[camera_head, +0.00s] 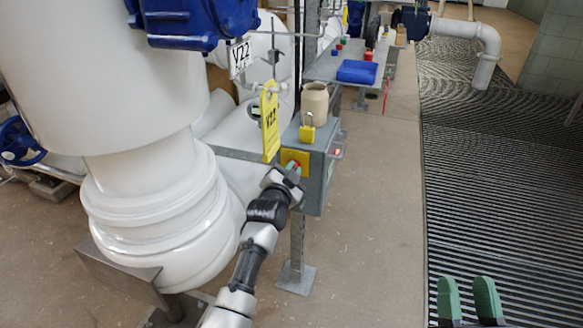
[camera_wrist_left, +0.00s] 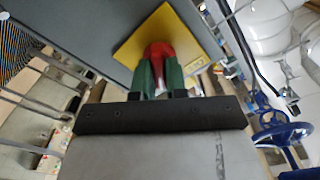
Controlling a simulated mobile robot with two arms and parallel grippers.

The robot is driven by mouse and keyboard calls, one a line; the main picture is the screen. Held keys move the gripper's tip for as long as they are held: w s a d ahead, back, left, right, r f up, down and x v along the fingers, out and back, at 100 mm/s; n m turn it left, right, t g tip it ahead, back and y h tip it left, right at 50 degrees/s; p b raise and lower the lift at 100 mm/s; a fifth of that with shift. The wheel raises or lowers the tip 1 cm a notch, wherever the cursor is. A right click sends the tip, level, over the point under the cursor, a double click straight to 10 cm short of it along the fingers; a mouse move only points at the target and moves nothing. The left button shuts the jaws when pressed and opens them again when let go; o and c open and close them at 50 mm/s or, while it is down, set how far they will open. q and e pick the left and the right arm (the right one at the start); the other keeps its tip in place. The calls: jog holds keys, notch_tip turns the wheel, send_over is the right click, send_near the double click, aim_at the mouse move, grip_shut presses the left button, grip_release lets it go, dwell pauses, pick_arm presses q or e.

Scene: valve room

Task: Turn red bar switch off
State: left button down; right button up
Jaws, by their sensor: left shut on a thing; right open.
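The red bar switch (camera_wrist_left: 159,52) sits on a yellow square plate (camera_wrist_left: 136,50) in the left wrist view. In the head view the red switch (camera_head: 296,164) shows only in part, on the yellow plate (camera_head: 302,156) on the front of a grey box (camera_head: 314,185). My left gripper (camera_wrist_left: 158,72) is shut on the red switch, with one green finger on each side of it. In the head view my left gripper (camera_head: 291,172) is at the box front and hides part of the plate. My right gripper (camera_head: 467,300) is open and empty at the bottom right, over the dark ribbed floor.
A beige jar (camera_head: 314,100) and a yellow padlock (camera_head: 307,130) are on the box. Large white pipes (camera_head: 150,170) fill the left. A blue tray (camera_head: 357,72) lies on the shelf behind. The floor (camera_head: 375,190) right of the box is clear.

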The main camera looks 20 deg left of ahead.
jog(key=s+d+f+g+h+p, duration=0.2)
jog(key=f+g+p, duration=0.1)
jog(key=f+g, duration=0.4)
jog(key=s+d+f+g+h+p, duration=0.2)
jog(key=f+g+h, duration=0.1)
jog(key=f+g, duration=0.35)
pick_arm(q)
jog(key=shift+a+n+p, duration=0.2)
jog(key=shift+n+p, duration=0.25)
jog(key=shift+n, duration=3.6)
jog(key=shift+a+n+p, duration=0.15)
jog(key=shift+n+p, duration=0.3)
jog(key=shift+n, duration=3.6)
pick_arm(e)
jog(key=s+d+f+m+g+h, duration=0.1)
jog(key=s+d+f+g, duration=0.1)
jog(key=s+g, duration=0.3)
jog(key=shift+s+d+f+g, duration=0.15)
jog(key=shift+s+f+g, duration=0.25)
jog(key=shift+s, duration=1.1)
pick_arm(q)
jog(key=c, duration=1.1)
grip_release()
jog(key=shift+c, duration=0.2)
jog(key=shift+s, duration=0.1)
